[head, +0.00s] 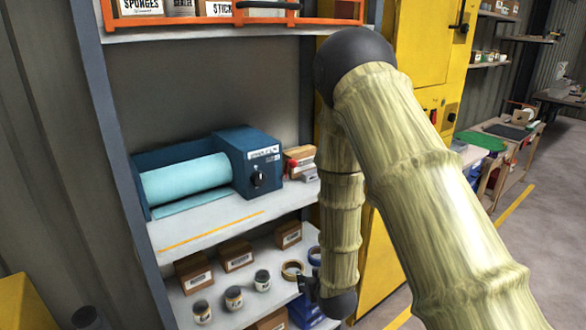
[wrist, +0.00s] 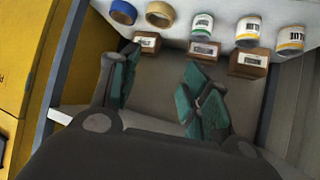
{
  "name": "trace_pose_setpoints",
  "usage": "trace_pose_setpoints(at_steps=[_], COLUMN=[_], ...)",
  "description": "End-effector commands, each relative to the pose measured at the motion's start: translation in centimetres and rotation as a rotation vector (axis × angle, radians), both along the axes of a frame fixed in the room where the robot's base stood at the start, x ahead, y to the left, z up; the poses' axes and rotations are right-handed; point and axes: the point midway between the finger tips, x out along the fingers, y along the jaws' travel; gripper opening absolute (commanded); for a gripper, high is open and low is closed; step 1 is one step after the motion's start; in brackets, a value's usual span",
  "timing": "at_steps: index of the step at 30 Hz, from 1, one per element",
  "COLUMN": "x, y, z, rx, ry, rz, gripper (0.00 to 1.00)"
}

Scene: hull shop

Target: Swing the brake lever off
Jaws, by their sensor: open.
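A blue dispenser (head: 252,150) with a light teal roll (head: 187,179) sits on the upper white shelf in the head view. On the front of its end housing is a small black lever (head: 258,180) beside a white label; its exact setting is too small to tell. My gripper (head: 303,284) hangs lower and to the right of the dispenser, by the lower shelf's right end, partly hidden by my arm. In the wrist view my gripper (wrist: 163,82) is open, its green-padded fingers apart with nothing between them. The lever does not show in the wrist view.
The lower shelf (head: 230,290) carries small cartons (head: 236,255), jars (head: 234,298) and tape rolls (head: 292,270). Small boxes (head: 300,162) stand right of the dispenser. A blue post (head: 103,120) edges the shelf at left; a yellow cabinet (head: 425,50) stands at right.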

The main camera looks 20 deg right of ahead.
Motion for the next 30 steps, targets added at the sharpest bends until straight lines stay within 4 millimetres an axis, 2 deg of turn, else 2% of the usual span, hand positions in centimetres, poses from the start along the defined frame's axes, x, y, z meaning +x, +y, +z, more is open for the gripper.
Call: trace_pose_setpoints(at_steps=[1, 6, 9, 12, 15, 18, 23, 30], x=[2.4, 8.4, 10.7, 12.1, 12.8, 13.2, 14.2, 17.8], y=[-0.2, -0.6, -0.8, -0.9, -1.0, -1.1, -1.1, -1.3], z=[2.8, 12.5, 17.7, 21.9, 24.7, 26.2, 26.7, 26.7], rx=[-0.004, -0.014, -0.02, -0.023, -0.026, -0.027, -0.027, -0.027], ry=[-0.078, -0.312, -0.429, -0.517, -0.574, -0.604, -0.613, -0.611], rz=[0.0, 0.002, 0.003, 0.005, 0.005, 0.006, 0.006, 0.006], gripper=[0.47, 0.47, 0.47, 0.47, 0.47, 0.47, 0.47, 0.47])
